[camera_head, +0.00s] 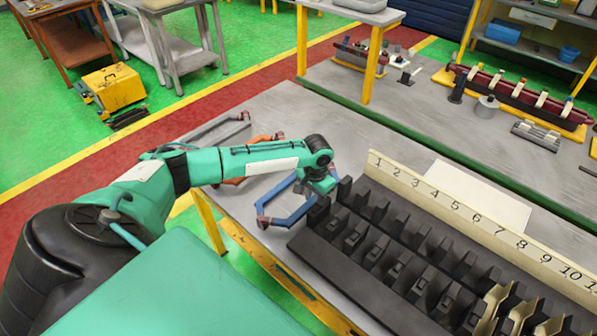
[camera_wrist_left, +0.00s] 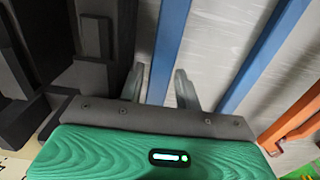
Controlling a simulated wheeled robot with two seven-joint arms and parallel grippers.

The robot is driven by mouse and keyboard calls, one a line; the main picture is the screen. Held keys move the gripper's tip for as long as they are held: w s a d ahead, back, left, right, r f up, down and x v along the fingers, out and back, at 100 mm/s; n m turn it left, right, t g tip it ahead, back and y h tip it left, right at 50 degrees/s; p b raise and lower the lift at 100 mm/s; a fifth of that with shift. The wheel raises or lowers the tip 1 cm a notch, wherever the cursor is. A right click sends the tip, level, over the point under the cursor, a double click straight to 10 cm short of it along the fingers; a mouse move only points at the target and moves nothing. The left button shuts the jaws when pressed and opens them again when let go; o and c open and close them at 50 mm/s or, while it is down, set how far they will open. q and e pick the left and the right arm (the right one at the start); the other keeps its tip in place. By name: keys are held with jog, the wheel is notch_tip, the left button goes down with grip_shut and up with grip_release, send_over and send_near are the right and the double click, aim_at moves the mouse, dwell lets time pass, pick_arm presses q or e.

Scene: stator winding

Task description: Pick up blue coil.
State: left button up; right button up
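The blue coil (camera_head: 288,207) is an open, angular frame lying on the grey table by the left end of the black slotted stator block (camera_head: 372,240). My left gripper (camera_head: 322,186) is at the coil's right side, close to the block's corner. In the left wrist view, one blue bar of the coil (camera_wrist_left: 170,45) runs between the two fingers of my left gripper (camera_wrist_left: 161,85). The fingers stand apart, with a gap beside the bar; whether the bar is level with the tips I cannot tell. The coil's second bar (camera_wrist_left: 262,55) is outside the fingers. My right gripper is not in view.
An orange coil (camera_head: 236,181) and a grey coil (camera_head: 213,131) lie farther left on the table, partly behind my arm. A numbered cream strip (camera_head: 455,208) stands along the block's back. Gold-coloured pieces (camera_head: 520,315) sit in the block's near right slots.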

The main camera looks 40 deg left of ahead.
pick_arm(q)
jog(key=shift+r, duration=0.1)
grip_shut()
